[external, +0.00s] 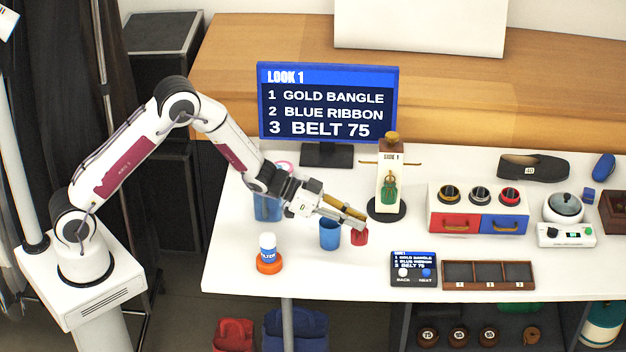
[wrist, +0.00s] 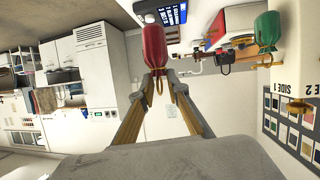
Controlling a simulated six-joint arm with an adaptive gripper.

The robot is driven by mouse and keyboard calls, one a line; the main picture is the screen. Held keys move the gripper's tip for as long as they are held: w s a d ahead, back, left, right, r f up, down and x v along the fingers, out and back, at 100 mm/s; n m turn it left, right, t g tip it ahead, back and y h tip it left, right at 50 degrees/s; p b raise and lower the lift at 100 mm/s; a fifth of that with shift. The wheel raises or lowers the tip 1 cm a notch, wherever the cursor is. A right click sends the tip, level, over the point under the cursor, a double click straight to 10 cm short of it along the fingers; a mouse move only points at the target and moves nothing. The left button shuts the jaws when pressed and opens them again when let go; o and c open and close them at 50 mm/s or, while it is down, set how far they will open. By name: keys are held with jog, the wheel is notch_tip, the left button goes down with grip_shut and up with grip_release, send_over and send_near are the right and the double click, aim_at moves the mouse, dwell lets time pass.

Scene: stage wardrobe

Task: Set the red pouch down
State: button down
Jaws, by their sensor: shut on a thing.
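The red pouch (external: 360,237) is at the tips of my gripper (external: 358,222) in the external view, low over the white table. I cannot tell whether its bottom touches the table. In the wrist view the red pouch (wrist: 155,45) has its narrow neck between the two fingertips of my gripper (wrist: 159,80), which is shut on it. A small loop shows at its neck.
A blue cup (external: 330,234) stands just left of the pouch. A stand (external: 391,170) with a green pouch (external: 389,192) is behind, to the right. A small screen panel (external: 413,269) and a compartment tray (external: 488,285) lie in front right. Some table in front of the pouch is bare.

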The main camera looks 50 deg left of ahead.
jog(key=shift+r, duration=0.15)
notch_tip(320, 180, up, 12)
jog(key=w+a+r+n+t+y, duration=0.4)
jog(key=w+a+n+y, duration=0.15)
jog(key=w+a, duration=0.5)
jog(key=w+a+f+n+t+y, duration=0.1)
jog(key=w+a+f+n+y, duration=0.25)
jog(key=a, duration=0.45)
jog(key=w+a+f+n+y, duration=0.2)
jog(key=w+a+n+y, duration=0.25)
jog(key=a, duration=0.25)
notch_tip(320, 180, down, 10)
jog(key=shift+s+f, duration=0.25)
jog(key=shift+s, duration=0.1)
dwell(1.4)
jog(key=shift+n+y, duration=0.35)
dwell(0.5)
